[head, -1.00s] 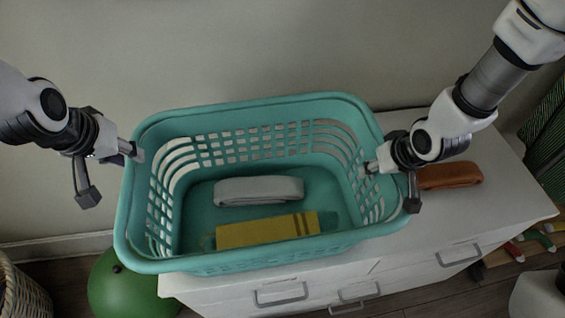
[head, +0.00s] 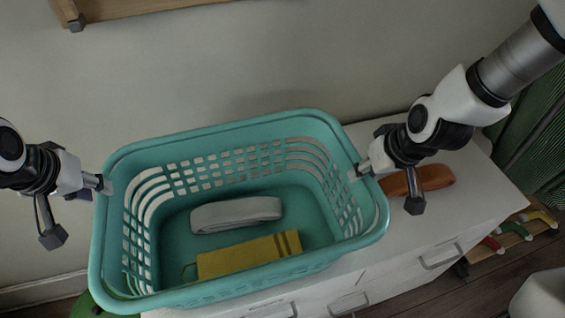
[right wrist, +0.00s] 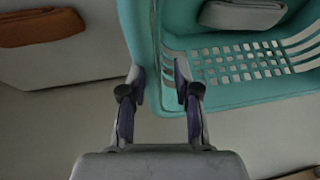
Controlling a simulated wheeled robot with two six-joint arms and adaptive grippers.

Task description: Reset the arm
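The teal laundry basket (head: 235,133) stands upright on the white dresser. In it lie a folded grey cloth (head: 235,215) and a yellow piece (head: 245,257) with a dark-striped end. My left gripper (head: 106,186) has its narrow fingertips shut on the basket's left rim. My right gripper (head: 360,172) is at the right rim, its tips reaching over the edge. In the right wrist view, the two fingers of the right gripper (right wrist: 160,75) straddle the teal rim closely, one on each side. The lower parts of the left fingers are too small to see clearly.
The dresser top (head: 465,190) has an orange-brown folded strap (head: 425,180) just right of the basket. A wooden item (head: 140,8) is on the wall above. A green curtain-like thing (head: 535,140) stands at the right. Colourful items (head: 515,232) lie low at the right.

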